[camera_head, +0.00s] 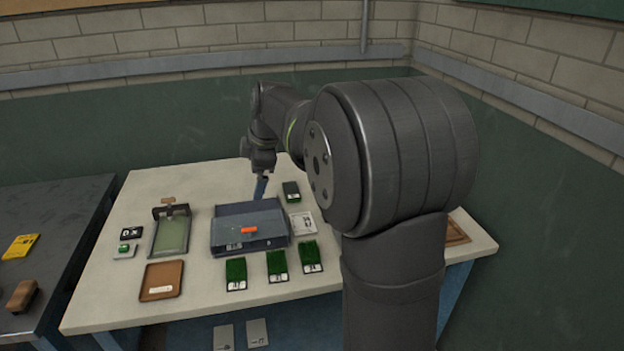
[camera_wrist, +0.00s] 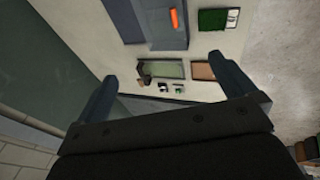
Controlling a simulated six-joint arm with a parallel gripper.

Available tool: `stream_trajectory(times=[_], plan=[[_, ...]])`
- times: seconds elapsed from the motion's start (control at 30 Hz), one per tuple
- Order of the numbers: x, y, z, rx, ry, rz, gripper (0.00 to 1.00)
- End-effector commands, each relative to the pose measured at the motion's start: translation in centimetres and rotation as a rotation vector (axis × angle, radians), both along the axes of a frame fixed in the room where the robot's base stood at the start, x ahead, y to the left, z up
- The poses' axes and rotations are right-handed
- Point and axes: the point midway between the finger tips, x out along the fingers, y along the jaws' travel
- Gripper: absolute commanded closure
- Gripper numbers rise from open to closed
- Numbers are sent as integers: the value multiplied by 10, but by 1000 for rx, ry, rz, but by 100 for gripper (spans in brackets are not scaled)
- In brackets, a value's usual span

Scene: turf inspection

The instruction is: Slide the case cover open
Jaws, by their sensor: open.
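The case (camera_head: 226,248) is a wide, low, blue-grey box in the middle of the pale table. Its cover (camera_head: 268,221) is a flat grey-blue panel with an orange handle (camera_head: 249,230) near the front. In the wrist view the case (camera_wrist: 128,18) is cut off by the top edge, with the orange handle (camera_wrist: 174,20) standing out. My gripper (camera_head: 261,188) hangs by the case's back right edge in the head view, apart from the handle. In the wrist view my gripper (camera_wrist: 162,68) has its two fingers wide apart with nothing between them.
Three green turf samples (camera_head: 277,264) stand in front of the case. A dark block (camera_head: 291,191) and a white card (camera_head: 302,224) lie to its right. A green-bedded tray (camera_head: 172,234) and a brown tray (camera_head: 162,280) are on the left. My arm hides part of the table's right side.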

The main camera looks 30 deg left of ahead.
Motion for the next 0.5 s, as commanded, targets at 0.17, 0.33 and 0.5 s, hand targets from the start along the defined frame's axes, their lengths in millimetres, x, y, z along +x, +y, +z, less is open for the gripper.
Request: stream_trajectory(times=[0.17,0.33,0.5], plan=[[0,0,0,0,0,0,0],[-8,10,-7,-62,0,-1,31],[-24,27,-18,-207,-23,-34,65]])
